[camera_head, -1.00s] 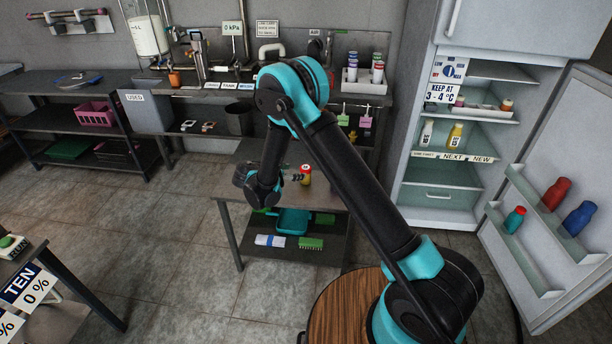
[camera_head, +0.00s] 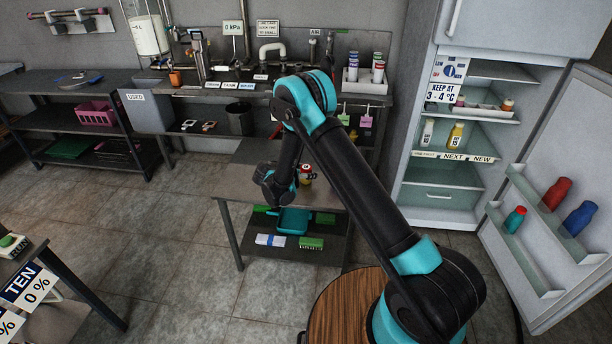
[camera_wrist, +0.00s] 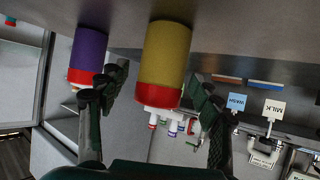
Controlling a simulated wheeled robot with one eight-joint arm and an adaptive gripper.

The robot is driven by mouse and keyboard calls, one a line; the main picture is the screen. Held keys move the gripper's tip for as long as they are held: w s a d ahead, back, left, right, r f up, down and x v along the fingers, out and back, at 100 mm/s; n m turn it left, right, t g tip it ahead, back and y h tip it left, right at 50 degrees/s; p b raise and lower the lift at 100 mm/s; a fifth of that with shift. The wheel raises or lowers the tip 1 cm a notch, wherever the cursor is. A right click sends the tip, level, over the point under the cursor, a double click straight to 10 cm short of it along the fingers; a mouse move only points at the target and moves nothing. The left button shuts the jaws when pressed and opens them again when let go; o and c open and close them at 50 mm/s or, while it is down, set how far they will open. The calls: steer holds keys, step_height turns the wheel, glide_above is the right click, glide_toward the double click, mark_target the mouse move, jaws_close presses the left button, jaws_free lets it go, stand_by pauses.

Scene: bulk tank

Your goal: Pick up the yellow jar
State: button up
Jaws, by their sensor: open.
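The yellow jar with a red lid (camera_head: 306,171) stands on the small grey table (camera_head: 232,182), partly hidden by my gripper in the head view. In the wrist view, which is turned upside down, the yellow jar (camera_wrist: 165,55) shows large between the open fingers of my gripper (camera_wrist: 155,105). Both fingers are apart from its sides as far as I can see. A purple jar with a red lid (camera_wrist: 88,50) stands beside it, behind the left finger in the picture. My gripper is mostly hidden by my own wrist in the head view.
The lower shelf holds a teal tray (camera_head: 293,220) and green brushes (camera_head: 311,243). At the right, the open fridge holds another yellow container (camera_head: 456,135); its door (camera_head: 550,200) swings out. A bench with taps (camera_head: 225,90) stands behind. The left part of the table is clear.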

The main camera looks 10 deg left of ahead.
steer(key=shift+c, duration=0.4)
steer(key=c, duration=1.3)
steer(key=shift+o, duration=0.2)
steer(key=shift+r, duration=0.15)
step_height(320, 180, up, 20)
